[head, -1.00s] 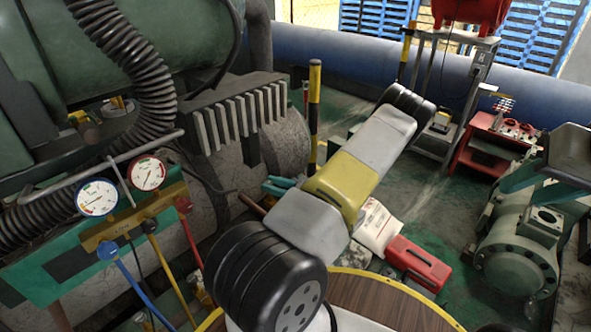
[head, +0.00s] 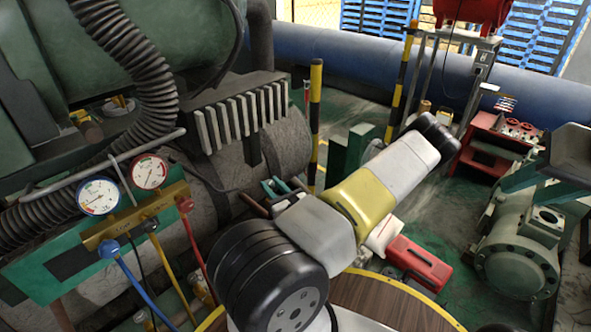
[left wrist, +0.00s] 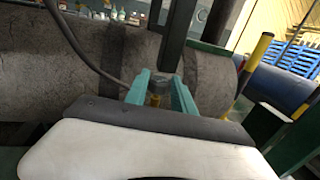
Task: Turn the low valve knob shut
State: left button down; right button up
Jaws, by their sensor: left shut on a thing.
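The brass gauge manifold (head: 130,220) hangs at the left in the head view, with a low-side blue knob (head: 108,248) and a red knob (head: 184,204). My left gripper (head: 283,188) is right of it, its teal fingertips partly hidden behind my arm. In the left wrist view my left gripper (left wrist: 160,93) is shut on a small grey-and-yellow fitting (left wrist: 157,98) in front of the grey cylinder. I cannot tell whether this fitting is the low valve knob.
Two gauges (head: 98,196) sit above the manifold, with blue, yellow and red hoses below. A yellow-black post (head: 316,120) stands behind my left gripper. A red toolbox (head: 418,265) and a wooden round top (head: 385,304) lie to the right. A green upright block (head: 336,158) stands behind my arm.

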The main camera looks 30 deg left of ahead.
pick_arm(q)
jog(key=shift+s+a+m+t+h, duration=0.1)
jog(key=shift+s+m+t+h, duration=0.05)
jog(key=shift+m+t+h, duration=1.1)
jog(key=shift+t, duration=0.25)
jog(key=c, duration=1.1)
grip_release()
jog(key=shift+o, duration=0.2)
jog(key=shift+n+y, duration=0.25)
